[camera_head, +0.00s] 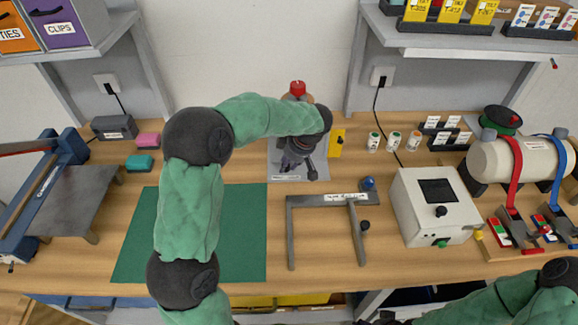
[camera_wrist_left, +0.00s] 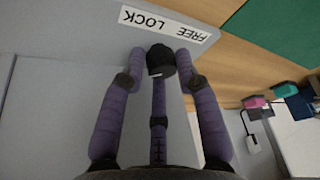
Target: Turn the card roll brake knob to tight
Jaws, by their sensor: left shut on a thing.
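My left gripper (camera_head: 297,163) is over a light grey plate (camera_head: 318,160) at the back middle of the bench. In the left wrist view its purple fingers (camera_wrist_left: 160,65) are shut on a black knob (camera_wrist_left: 159,56) with a small white mark. A white label (camera_wrist_left: 164,24) beside the knob reads FREE and LOCK; no word "tight" shows. The fingers and wrist hide the knob in the head view. I cannot tell from the label whether this is the card roll brake. Only part of my right arm shows at the bottom right, without its gripper.
A red-topped object (camera_head: 297,88) stands behind the left wrist. A yellow block (camera_head: 336,143) is close on the right. A grey frame (camera_head: 330,200) stands in front, and a white box (camera_head: 412,205) is further right. The green mat (camera_head: 245,235) lies clear under my left arm.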

